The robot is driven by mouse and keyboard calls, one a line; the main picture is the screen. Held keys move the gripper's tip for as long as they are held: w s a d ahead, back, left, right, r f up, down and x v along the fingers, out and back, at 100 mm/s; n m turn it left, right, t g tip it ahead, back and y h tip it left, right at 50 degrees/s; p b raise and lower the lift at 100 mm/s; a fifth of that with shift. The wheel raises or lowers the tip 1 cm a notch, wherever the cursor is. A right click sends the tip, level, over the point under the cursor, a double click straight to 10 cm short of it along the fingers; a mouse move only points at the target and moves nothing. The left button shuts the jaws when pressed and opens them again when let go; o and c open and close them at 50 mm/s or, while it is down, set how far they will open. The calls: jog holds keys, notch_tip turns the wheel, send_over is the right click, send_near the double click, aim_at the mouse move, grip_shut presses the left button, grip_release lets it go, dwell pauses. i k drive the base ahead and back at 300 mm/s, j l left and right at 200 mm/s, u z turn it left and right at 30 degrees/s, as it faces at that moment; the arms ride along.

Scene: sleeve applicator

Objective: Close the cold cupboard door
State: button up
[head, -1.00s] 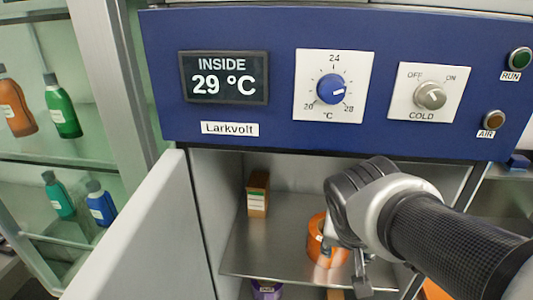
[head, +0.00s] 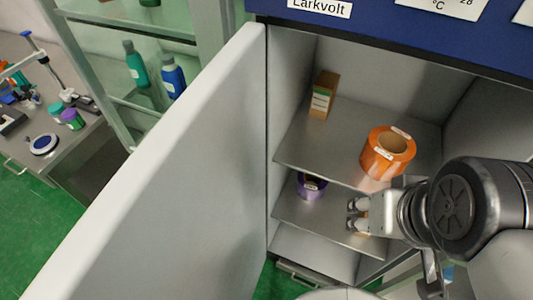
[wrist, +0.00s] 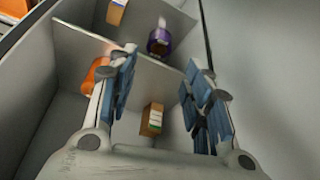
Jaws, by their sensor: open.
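The cold cupboard door (head: 190,170) is a thick pale grey panel. It stands wide open at the left of the cupboard's opening in the head view. A large pale panel on the right of the wrist view (wrist: 265,80) appears to be the same door. My gripper (head: 355,214) is in front of the cupboard's opening, to the right of the door and apart from it. In the wrist view its two fingers (wrist: 160,62) are spread, with nothing held between them. The door's far lower end is cut off by the head view's edge.
Inside are shelves with an orange roll (head: 388,152), a small brown box (head: 323,94) and a purple jar (head: 311,186). A blue control panel (head: 400,25) is above. A glass-fronted cabinet with bottles (head: 172,76) and a bench (head: 90,145) stand left, behind the door.

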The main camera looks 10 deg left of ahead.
aim_at(184, 218)
jog(key=k+l, duration=0.15)
jog(key=k, duration=0.35)
jog(key=k+l+z, duration=0.15)
jog(key=k, duration=0.3)
jog(key=k+j+z, duration=0.1)
jog(key=j, duration=0.35)
jog(key=k+j+z, duration=0.1)
jog(key=k+j, duration=0.2)
jog(key=j, duration=0.15)
jog(key=k+j, duration=0.25)
jog(key=j, duration=0.2)
jog(key=k+j+z, duration=0.15)
jog(key=j, duration=0.25)
jog(key=i+j, duration=0.1)
jog(key=j, duration=0.65)
jog(key=i+z, duration=0.05)
